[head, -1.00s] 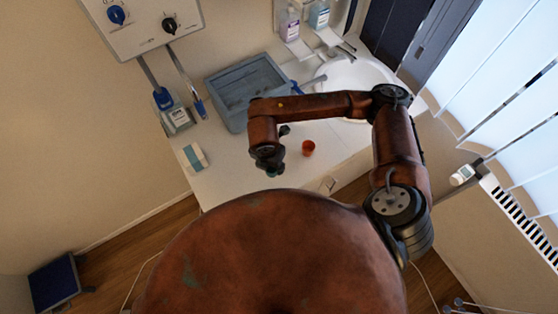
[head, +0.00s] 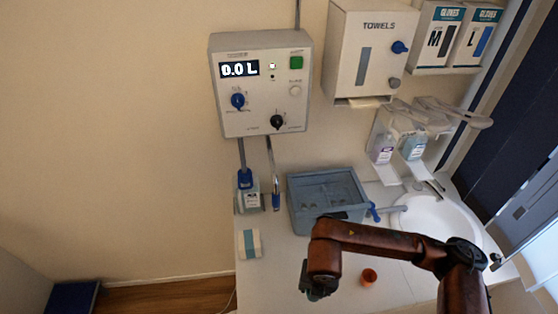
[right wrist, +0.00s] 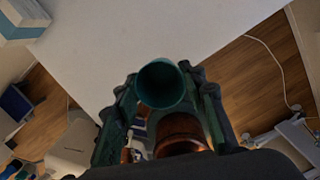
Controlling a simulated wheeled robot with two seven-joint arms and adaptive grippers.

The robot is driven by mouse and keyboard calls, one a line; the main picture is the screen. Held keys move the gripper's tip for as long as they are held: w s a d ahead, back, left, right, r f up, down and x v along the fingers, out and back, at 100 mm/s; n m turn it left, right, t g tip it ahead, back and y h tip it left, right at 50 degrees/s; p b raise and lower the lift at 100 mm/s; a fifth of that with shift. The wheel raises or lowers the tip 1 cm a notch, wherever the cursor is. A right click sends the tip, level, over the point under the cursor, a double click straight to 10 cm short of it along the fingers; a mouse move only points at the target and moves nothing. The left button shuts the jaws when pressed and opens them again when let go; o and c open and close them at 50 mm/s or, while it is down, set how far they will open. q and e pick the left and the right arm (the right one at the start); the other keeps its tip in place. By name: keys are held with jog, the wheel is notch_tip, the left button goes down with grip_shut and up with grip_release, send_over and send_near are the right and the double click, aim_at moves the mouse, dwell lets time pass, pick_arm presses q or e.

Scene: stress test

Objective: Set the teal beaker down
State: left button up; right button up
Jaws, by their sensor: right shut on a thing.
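The teal beaker (right wrist: 162,86) is between the fingers of my right gripper (right wrist: 165,98) in the right wrist view, its round open mouth facing the camera. The gripper is shut on it. My left gripper is not in view.
A small white and teal box (head: 249,243) lies at the left. Bare counter lies between box and gripper.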

jog(key=n, duration=0.1)
jog(key=d+n, duration=0.1)
jog(key=n, duration=0.1)
jog(key=w+n, duration=0.1)
jog(key=n, duration=0.1)
jog(key=shift+d+f+y+b, duration=0.25)
jog(key=shift+y+b, duration=0.1)
jog(key=shift+y, duration=0.05)
jog(key=w+d+n+g+b, duration=0.1)
jog(key=w+d+n+b, duration=0.1)
jog(key=n, duration=1.4)
jog(key=w+d+n+g+b, duration=0.1)
jog(key=w+d+n, duration=0.3)
jog(key=n, duration=1.3)
jog(key=d+b, duration=0.1)
jog(key=d, duration=0.1)
jog(key=shift+d+r+n+g, duration=0.3)
jog(key=shift+d+g, duration=0.05)
jog(key=shift+g, duration=0.05)
jog(key=shift+w, duration=0.1)
